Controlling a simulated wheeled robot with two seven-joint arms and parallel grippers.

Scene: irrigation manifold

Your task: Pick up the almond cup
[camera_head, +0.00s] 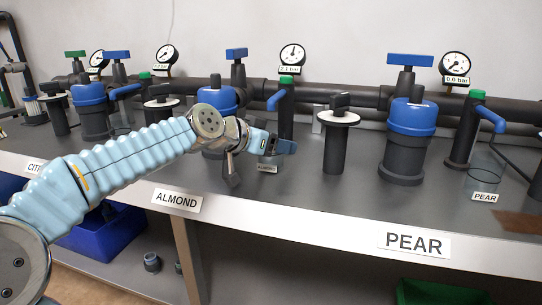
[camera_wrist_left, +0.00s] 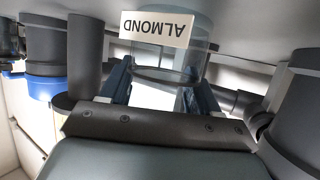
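The almond cup (camera_head: 267,160) is a small clear cup with a white ALMOND label, at the front of the bench by the middle blue-topped filter. In the left wrist view the cup (camera_wrist_left: 170,62) appears upside down, with its label toward the top. My left gripper (camera_head: 272,147) reaches the cup from the left in the head view and partly hides it. In the wrist view its two dark blue fingers flank the cup, one on each side. I cannot tell whether they press on it. The cup appears upright at bench level. My right gripper is not in view.
A blue-topped filter (camera_head: 216,100) stands right behind my left gripper. A black capped post (camera_head: 335,140) stands to the right of the cup. The clear pear cup (camera_head: 483,175) stands far right. The ALMOND plate (camera_head: 176,201) is on the bench's front edge. Bare bench lies in front of the cup.

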